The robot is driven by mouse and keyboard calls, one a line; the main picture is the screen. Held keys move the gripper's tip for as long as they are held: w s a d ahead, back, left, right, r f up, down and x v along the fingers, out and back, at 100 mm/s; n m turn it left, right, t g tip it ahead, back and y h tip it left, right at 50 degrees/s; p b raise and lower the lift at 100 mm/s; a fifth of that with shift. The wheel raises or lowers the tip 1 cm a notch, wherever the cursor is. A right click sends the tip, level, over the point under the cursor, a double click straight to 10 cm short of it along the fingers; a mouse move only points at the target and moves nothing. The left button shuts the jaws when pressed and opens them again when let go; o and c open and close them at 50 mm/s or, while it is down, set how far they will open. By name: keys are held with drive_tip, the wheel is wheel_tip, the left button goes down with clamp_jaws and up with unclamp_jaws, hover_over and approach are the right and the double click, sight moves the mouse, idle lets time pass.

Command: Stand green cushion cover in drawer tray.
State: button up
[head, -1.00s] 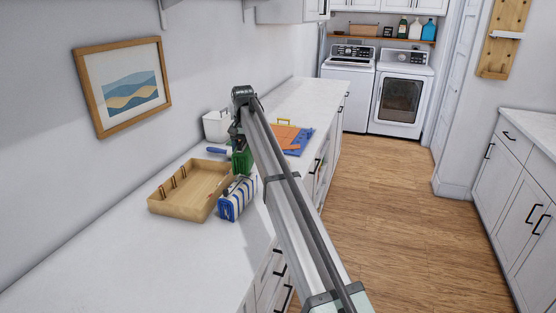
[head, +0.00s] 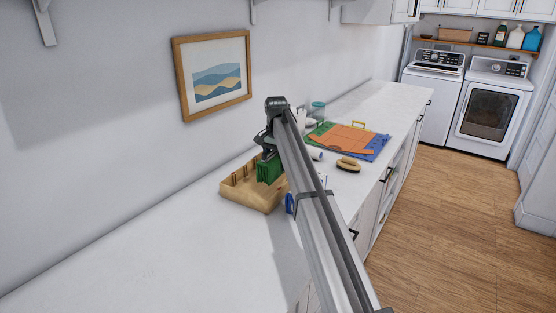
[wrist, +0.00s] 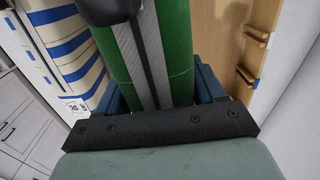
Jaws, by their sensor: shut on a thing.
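The green cushion cover (head: 269,170) is a folded upright block, held in my gripper (head: 268,155). In the head view it is over the right part of the wooden drawer tray (head: 238,200); I cannot tell whether it touches the tray floor. My gripper is shut on the cover, which fills the middle of the wrist view (wrist: 180,45). The tray's wooden wall with pegs (wrist: 255,38) is to the right of the cover there. My arm hides part of the tray's right side.
A blue-and-white striped folded cloth (wrist: 68,45) is left of the cover in the wrist view, mostly hidden behind my arm in the head view. A brush (head: 348,164) and a blue mat with orange cloth (head: 345,138) lie farther along. The near counter is clear.

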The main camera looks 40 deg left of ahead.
drive_tip(key=shift+f, duration=2.75)
drive_tip(key=o, duration=1.4)
drive_tip(key=shift+c, duration=0.2)
drive_tip(key=shift+r, duration=3.5)
